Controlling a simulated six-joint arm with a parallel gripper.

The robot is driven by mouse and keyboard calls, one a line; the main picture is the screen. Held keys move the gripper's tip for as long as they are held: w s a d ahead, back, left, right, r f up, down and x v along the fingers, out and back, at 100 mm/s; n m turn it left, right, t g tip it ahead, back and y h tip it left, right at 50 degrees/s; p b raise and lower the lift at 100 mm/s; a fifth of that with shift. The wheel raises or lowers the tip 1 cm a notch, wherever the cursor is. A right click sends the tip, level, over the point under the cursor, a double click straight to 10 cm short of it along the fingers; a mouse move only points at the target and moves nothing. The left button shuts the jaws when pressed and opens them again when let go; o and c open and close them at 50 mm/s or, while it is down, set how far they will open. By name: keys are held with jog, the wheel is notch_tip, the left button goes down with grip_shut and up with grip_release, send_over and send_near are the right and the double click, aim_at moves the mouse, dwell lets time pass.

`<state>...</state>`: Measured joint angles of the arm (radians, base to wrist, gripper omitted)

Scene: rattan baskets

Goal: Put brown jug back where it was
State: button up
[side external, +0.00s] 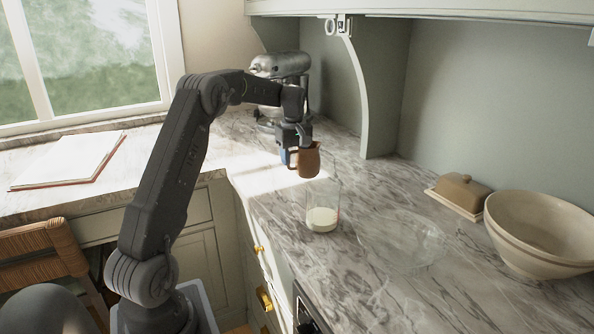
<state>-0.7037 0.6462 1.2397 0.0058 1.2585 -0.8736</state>
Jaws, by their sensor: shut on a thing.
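A small brown jug (306,162) is held by my gripper (294,142), which is shut on it. The jug looks close to upright and appears to hang above the counter, behind the glass with white liquid. I cannot tell exactly how high it is. The glass (322,205) stands upright on the marble counter with a little white liquid in its bottom. Something small and blue (285,156) shows just left of the jug, mostly hidden by the gripper and jug.
A silver stand mixer (281,66) stands behind my arm. A clear glass dish (403,240), a butter dish (461,192) and a large cream bowl (541,233) are to the right. An open book (70,160) lies at left. The counter (275,205) is bare left of the glass.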

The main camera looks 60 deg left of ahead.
aim_at(297, 168)
jog(key=shift+w+d+f, duration=0.2)
jog(key=shift+w+f, duration=0.15)
jog(key=shift+w, duration=0.1)
jog(key=shift+f, duration=1.85)
jog(key=shift+f, duration=0.1)
jog(key=o, duration=1.2)
jog(key=shift+f, duration=0.1)
